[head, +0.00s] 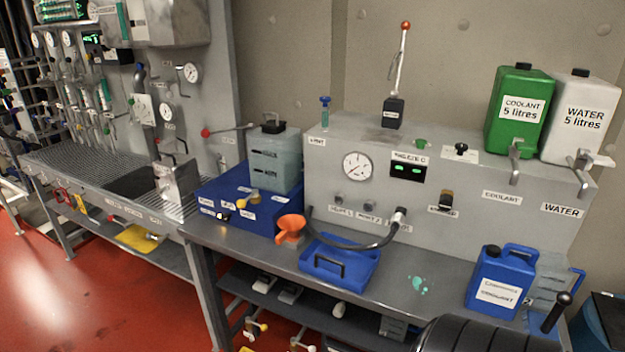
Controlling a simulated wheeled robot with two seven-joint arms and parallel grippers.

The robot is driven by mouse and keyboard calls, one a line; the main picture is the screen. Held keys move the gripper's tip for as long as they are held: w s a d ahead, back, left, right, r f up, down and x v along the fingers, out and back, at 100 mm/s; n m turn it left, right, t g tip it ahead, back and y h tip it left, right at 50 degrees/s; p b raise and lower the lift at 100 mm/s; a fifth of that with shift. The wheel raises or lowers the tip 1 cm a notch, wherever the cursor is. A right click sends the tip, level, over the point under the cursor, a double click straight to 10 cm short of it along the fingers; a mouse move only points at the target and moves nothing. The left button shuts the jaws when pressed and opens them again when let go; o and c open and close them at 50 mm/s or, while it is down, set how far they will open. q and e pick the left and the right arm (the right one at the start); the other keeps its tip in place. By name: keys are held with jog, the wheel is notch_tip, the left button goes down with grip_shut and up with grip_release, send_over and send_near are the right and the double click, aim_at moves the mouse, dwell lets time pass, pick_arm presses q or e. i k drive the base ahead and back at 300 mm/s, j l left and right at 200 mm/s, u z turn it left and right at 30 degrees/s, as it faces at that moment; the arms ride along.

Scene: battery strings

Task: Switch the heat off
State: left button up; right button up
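A grey metal test console (330,170) stands on the bench and carries the controls. Its panel has a round gauge (357,167) and a black display (408,171) with green digits, under a label that seems to end in C. Two small knobs (369,206) sit below the gauge. A black knob (461,149) and a green knob (421,144) are on top. I cannot tell which control is the heat.
A green coolant tank (518,108) and white water tank (581,118) stand on the console. A blue tray (340,262), orange funnel (290,228), black hose (352,246) and blue canister (501,282) are in front. A green puddle (418,284) lies on the bench.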

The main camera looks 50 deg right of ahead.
aim_at(225, 217)
jog(key=z, duration=1.35)
